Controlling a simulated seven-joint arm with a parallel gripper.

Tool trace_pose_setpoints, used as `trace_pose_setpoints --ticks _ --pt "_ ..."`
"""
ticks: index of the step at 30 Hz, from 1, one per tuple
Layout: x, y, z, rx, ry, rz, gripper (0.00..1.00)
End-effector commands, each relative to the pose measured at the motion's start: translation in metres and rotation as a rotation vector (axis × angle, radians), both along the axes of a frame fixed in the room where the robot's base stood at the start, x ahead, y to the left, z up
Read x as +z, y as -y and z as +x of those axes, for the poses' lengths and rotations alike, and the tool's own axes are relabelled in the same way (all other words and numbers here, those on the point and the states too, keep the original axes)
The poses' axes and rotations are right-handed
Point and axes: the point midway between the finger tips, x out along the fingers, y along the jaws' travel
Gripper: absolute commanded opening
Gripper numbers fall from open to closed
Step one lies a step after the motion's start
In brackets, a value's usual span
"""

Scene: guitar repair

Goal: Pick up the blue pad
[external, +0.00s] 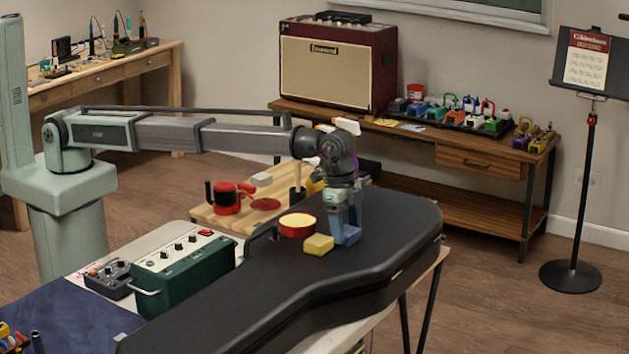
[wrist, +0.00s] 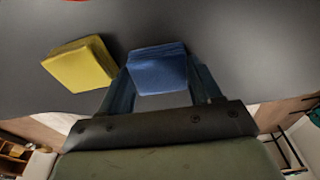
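The blue pad (external: 349,236) is a small block at the black guitar case's top, just right of a yellow pad (external: 318,244). My gripper (external: 347,222) points down over the blue pad, with its fingers spread to either side of it. In the wrist view the blue pad (wrist: 158,68) sits between the two fingertips (wrist: 159,75), and their tips reach its side edges. I cannot tell whether the fingers press on it or only flank it. The yellow pad (wrist: 80,64) lies outside the left finger, close to it. The blue pad's underside is hidden.
The black case (external: 395,226) gives a broad, mostly clear surface. A round red tin (external: 297,226) with a yellow top stands behind the yellow pad. A red mug-like pot (external: 227,198) is on the wooden board, and a green box (external: 185,268) stands at the left.

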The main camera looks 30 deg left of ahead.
Motion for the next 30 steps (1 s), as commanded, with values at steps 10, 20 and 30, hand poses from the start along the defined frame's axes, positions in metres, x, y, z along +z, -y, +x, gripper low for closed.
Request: trace_pose_setpoints --ticks 10,20,30 --pt "0.000 0.000 0.000 0.000 0.000 0.000 0.34" --pt "0.028 0.001 0.000 0.000 0.000 -0.002 0.34" --pt "0.084 0.001 0.000 0.000 0.000 -0.001 0.34"
